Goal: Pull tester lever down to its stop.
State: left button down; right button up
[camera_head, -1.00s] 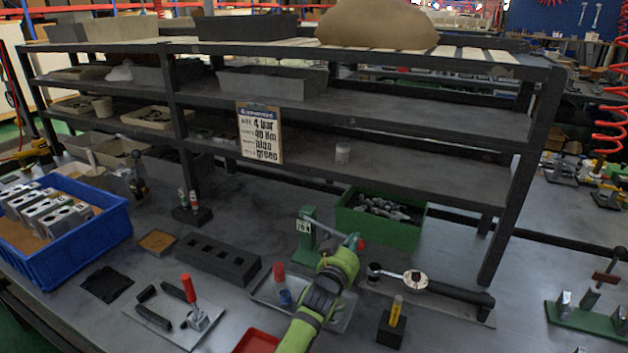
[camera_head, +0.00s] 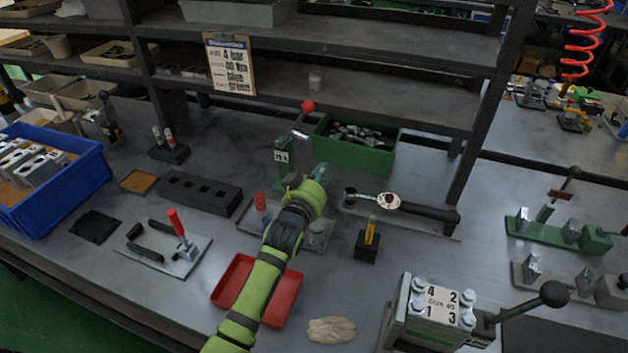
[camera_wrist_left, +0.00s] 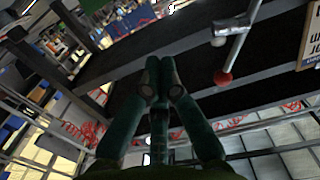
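The tester is a green upright stand with a white label (camera_head: 282,156) behind my left gripper in the head view. Its metal lever (camera_head: 300,127) points up and ends in a red ball (camera_head: 308,106). In the left wrist view, the red ball (camera_wrist_left: 222,78) and silver lever rod (camera_wrist_left: 236,45) are right of my fingers, apart from them. My left gripper (camera_head: 320,172) is in front of and below the red ball. In the wrist view its green fingertips (camera_wrist_left: 160,68) are together with nothing seen between them. The lower stand is partly hidden by my gripper. My right gripper is not in view.
A green bin of parts (camera_head: 356,147) stands close behind right. A torque wrench (camera_head: 400,205) lies to the right. A red tray (camera_head: 284,297) is under my forearm, and a black slotted block (camera_head: 198,193) lies left. A valve block (camera_head: 438,305) is at front right.

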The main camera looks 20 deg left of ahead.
pick_arm(q)
jog(key=s, duration=0.4)
jog(key=shift+r, duration=0.2)
